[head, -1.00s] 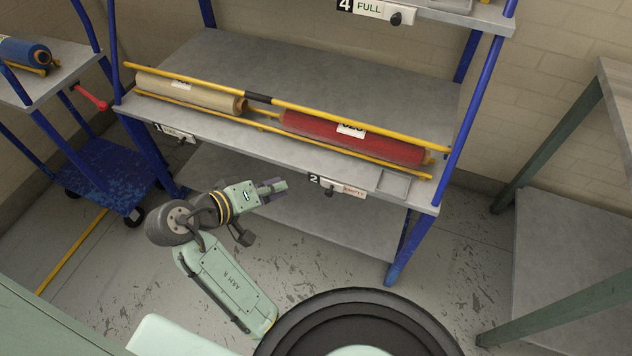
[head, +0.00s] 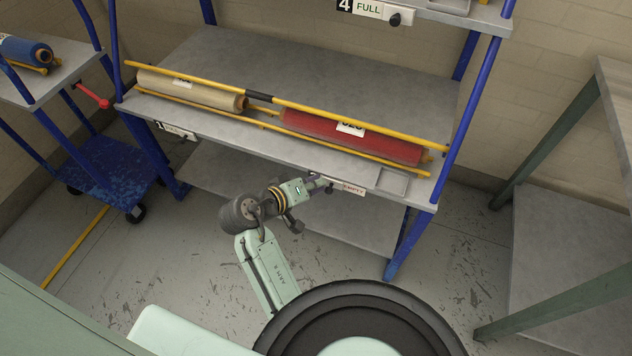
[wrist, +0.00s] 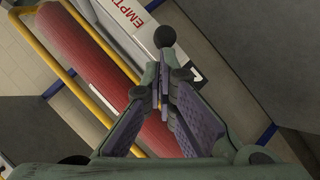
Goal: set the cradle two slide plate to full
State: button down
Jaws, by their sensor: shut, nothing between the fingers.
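The cradle two slide plate (head: 348,188) is on the front edge of the rack shelf, below the red roll, and reads EMPTY. Its black knob (head: 329,188) is at the plate's left end. In the wrist view the plate (wrist: 128,14) shows EMPTY lettering, and the round dark knob (wrist: 165,37) is just beyond my fingertips. My gripper (head: 322,183) is shut and empty, its tips close to the knob's left side in the head view. I cannot tell whether they touch it. The gripper hides the number 2 label in the head view.
The red roll (head: 350,136) and a cream roll (head: 190,90) lie between yellow rails (head: 340,119) on the shelf. A small grey tray (head: 393,182) is right of the plate. Plate one (head: 177,131) is further left. A blue cart (head: 110,165) stands left.

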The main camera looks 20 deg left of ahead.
jog(key=d+p, duration=0.1)
jog(key=d, duration=0.4)
jog(key=shift+s, duration=0.1)
jog(key=shift+a, duration=0.1)
jog(key=shift+r, duration=0.15)
dwell(1.1)
